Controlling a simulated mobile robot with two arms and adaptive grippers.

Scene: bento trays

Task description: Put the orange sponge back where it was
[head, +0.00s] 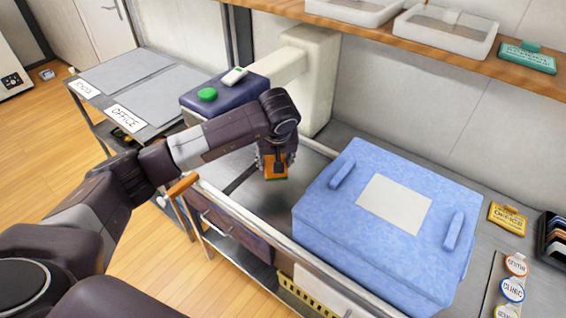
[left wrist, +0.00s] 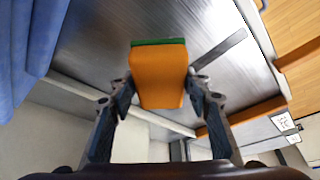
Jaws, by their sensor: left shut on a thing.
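The orange sponge (head: 275,168) has a green layer on its lower edge. My left gripper (head: 276,160) is shut on it and points down over the grey metal counter, left of the blue box. In the left wrist view the sponge (left wrist: 160,78) sits between the two fingers of my left gripper (left wrist: 160,90), with its green edge away from the palm. I cannot tell whether the sponge touches the counter. My right gripper is in neither view.
A large blue lidded box (head: 330,220) stands right of the sponge. A dark blue block with a green button (head: 207,94) stands behind my arm. A rail (head: 250,222) runs along the counter's front. Yellow sign (head: 508,219) and round labels lie at right. The counter around the sponge is bare.

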